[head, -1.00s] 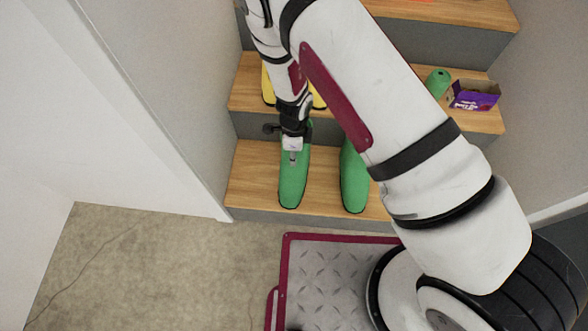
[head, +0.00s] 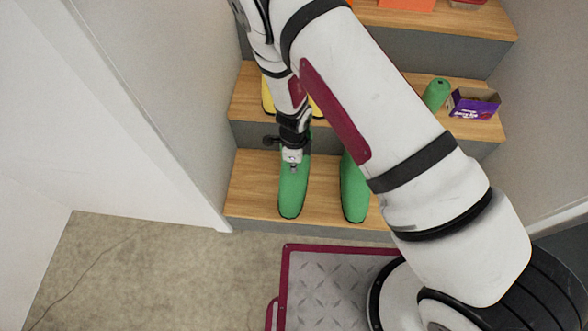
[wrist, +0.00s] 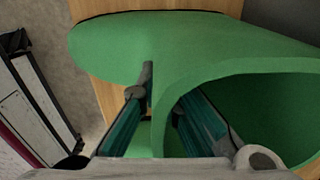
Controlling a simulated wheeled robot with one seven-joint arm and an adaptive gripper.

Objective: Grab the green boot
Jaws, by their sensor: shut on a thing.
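Two green boots stand side by side on the lowest wooden step, toes toward the front edge. My gripper (head: 292,165) is at the left green boot (head: 292,195) in the head view. In the wrist view this boot (wrist: 240,62) fills the picture, its open top at the right. My gripper (wrist: 160,100) is shut on the wall of the boot's shaft, with one finger outside and the other inside the opening. The right green boot (head: 354,190) is partly hidden behind my arm.
Higher steps hold something yellow (head: 267,95), a green rolled object (head: 436,94), a purple box (head: 474,103) and an orange item (head: 405,3). A wall (head: 160,90) rises close on the left. The floor (head: 150,275) at front left is clear.

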